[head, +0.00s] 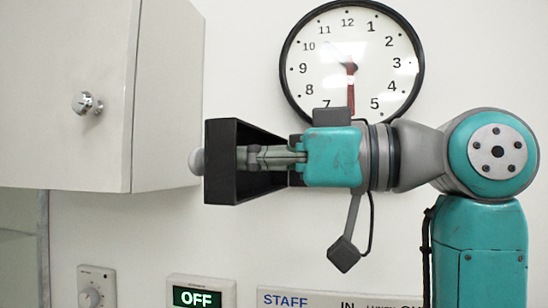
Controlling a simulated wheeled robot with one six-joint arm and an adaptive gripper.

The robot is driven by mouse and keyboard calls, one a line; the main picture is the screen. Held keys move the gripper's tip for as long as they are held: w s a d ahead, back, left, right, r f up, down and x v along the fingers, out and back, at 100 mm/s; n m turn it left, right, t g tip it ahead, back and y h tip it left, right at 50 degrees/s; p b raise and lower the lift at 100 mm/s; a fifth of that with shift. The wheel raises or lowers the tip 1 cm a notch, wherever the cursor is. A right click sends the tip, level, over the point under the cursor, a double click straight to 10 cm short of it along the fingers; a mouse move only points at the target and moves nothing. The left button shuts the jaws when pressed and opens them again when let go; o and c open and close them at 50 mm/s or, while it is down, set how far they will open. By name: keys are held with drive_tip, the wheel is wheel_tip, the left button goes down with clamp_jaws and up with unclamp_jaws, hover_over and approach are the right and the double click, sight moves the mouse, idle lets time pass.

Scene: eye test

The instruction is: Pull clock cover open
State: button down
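A round wall clock (352,50) with a black rim, white face and black numerals hangs at the upper middle right in the head view. A reddish hand points down near 6. I cannot make out a separate clear cover; the front looks flush with the rim. My gripper (245,158) is below and left of the clock, pointing left, apart from the clock's rim in the picture. Its grey fingers reach into a black open frame-like piece (222,185). I cannot tell whether they grip it. My wrist overlaps the clock's lower edge.
A white cabinet (60,150) with a metal knob (86,103) stands at left. A pale round knob (196,160) shows just left of the black piece. The wall left of the clock is clear.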

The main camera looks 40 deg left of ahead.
sight(202, 159)
drive_tip(key=shift+w+a+x, duration=0.1)
drive_tip(key=shift+w+x, duration=0.05)
drive_tip(key=shift+x, duration=0.7)
drive_tip(key=shift+w+a+x, duration=0.1)
drive_tip(key=shift+w+x, duration=0.05)
drive_tip(key=shift+x, duration=0.7)
drive_tip(key=shift+w+a+x, duration=0.1)
drive_tip(key=shift+w+x, duration=0.05)
drive_tip(key=shift+x, duration=0.65)
